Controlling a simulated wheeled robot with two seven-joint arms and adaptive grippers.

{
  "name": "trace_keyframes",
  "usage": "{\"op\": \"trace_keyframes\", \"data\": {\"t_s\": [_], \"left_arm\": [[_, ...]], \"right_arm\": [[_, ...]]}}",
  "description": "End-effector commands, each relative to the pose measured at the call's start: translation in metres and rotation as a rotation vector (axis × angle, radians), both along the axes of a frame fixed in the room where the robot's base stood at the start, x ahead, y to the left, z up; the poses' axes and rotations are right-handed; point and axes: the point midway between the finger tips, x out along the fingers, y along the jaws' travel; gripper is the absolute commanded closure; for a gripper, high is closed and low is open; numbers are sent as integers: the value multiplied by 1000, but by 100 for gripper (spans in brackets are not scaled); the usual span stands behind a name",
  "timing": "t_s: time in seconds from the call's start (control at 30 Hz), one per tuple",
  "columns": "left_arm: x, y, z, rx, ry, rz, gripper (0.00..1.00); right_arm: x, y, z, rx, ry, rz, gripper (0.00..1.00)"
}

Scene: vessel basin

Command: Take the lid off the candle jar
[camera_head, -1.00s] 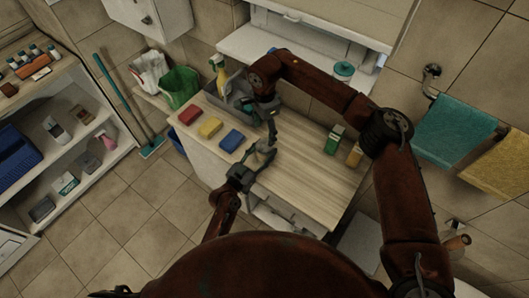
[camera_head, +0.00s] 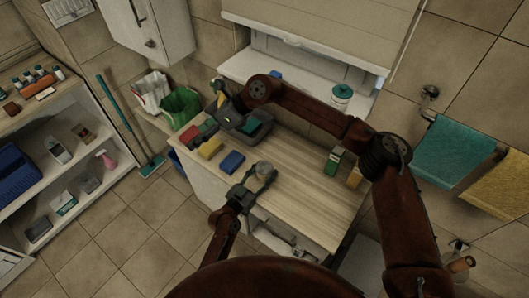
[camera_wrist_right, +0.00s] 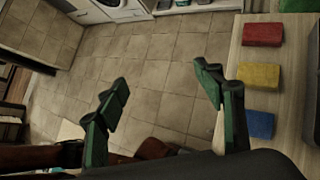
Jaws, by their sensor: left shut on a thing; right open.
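The candle jar (camera_head: 264,168) is a small greyish round thing near the counter's front edge in the head view. My left gripper (camera_head: 260,179) is shut on it. The jar is too small and dark to tell whether a lid sits on it. My right gripper (camera_head: 203,130) is at the counter's left end, by the red sponge. In the right wrist view my right gripper (camera_wrist_right: 162,85) is open and empty, with the tiled floor behind its fingers.
Red (camera_wrist_right: 262,34), yellow (camera_wrist_right: 258,76) and blue (camera_wrist_right: 258,124) sponges line the counter's left end. A grey basin (camera_head: 231,118) is behind them. Two small boxes, one green (camera_head: 333,162), stand at right. A teal-lidded jar (camera_head: 342,92) is on the back ledge. The counter's middle is clear.

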Motion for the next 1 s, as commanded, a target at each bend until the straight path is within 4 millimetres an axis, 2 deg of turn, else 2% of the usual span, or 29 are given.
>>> {"op": "trace_keyframes", "data": {"t_s": [0.1,0.23,0.37,0.5,0.6,0.67,0.77,0.87,0.9,1.0], "left_arm": [[0,0,0,1,1,0,100],[0,0,0,1,1,0,100],[0,0,0,1,1,0,100],[0,0,0,1,1,0,100],[0,0,0,1,1,0,100],[0,0,0,1,1,0,100],[0,0,0,1,1,0,100],[0,0,0,1,1,0,100],[0,0,0,1,1,0,100],[0,0,0,0,0,0,100]], "right_arm": [[4,27,49,183,203,-164,38],[19,46,105,384,482,-347,38],[47,51,160,580,821,-529,38],[92,39,207,789,1262,-726,38],[129,22,224,925,1606,-860,38],[152,9,226,1003,1817,-939,38],[188,-14,216,1123,2173,-1063,38],[217,-38,190,1241,2526,-1186,38],[226,-47,176,-1238,-2555,1187,38],[240,-69,136,-1082,-2270,1035,38]]}}
